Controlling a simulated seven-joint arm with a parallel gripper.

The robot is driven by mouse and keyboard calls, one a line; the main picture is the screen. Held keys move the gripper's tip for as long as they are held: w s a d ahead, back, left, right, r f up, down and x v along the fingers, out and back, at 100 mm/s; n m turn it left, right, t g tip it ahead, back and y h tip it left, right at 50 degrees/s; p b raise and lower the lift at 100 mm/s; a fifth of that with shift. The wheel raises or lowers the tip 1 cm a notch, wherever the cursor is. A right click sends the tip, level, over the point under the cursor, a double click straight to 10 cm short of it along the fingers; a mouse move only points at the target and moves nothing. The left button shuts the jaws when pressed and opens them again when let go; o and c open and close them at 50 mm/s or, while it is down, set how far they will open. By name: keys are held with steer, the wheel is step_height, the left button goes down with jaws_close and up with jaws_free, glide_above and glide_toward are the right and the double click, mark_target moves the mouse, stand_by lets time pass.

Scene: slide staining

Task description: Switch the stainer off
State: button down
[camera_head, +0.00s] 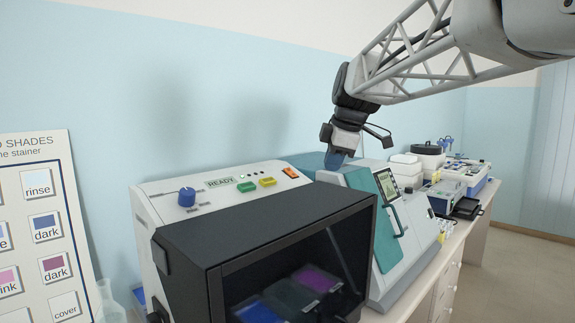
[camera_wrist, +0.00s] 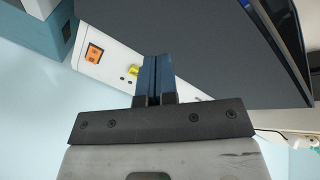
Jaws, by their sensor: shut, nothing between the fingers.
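The stainer (camera_head: 155,216) stands at the front of the bench, a white housing with a dark-windowed chamber. Its top panel carries a blue knob (camera_head: 187,197), a display reading READY (camera_head: 220,182), a green button (camera_head: 246,187), a yellow button (camera_head: 268,182) and an orange rocker switch (camera_head: 291,173). The orange switch also shows in the wrist view (camera_wrist: 94,53), with a yellow button (camera_wrist: 133,71) near my fingertips. My gripper (camera_wrist: 155,60) is shut and empty, its blue fingers together. In the head view my gripper (camera_head: 335,160) is beyond the switch, to its right, near the teal-and-white machine.
The teal-and-white machine (camera_head: 360,180) with a small screen stands right beside the stainer. Further along the bench (camera_head: 478,215) are white boxes and other instruments. A shade chart (camera_head: 40,230) stands at the left. The stainer's dark hood (camera_head: 270,220) rises in front of the panel.

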mark_target(288, 170)
steer(key=w+a+r+n, duration=0.2)
steer(key=w+r+n, duration=0.1)
steer(key=w, duration=0.4)
steer(key=w+a+r+n+y, duration=0.1)
steer(key=w+a+r+n, duration=0.2)
steer(key=w, duration=0.5)
steer(key=r+n, duration=0.1)
steer(key=n, duration=0.1)
steer(key=shift+r+n+y, duration=0.25)
steer(key=shift+n+y, duration=0.05)
steer(key=shift+n, duration=0.1)
steer(key=shift+w+f, duration=0.1)
steer(key=x, duration=1.3)
steer(key=shift+w+f, duration=0.25)
steer(key=shift+f, duration=0.1)
steer(key=shift+w+a, duration=0.1)
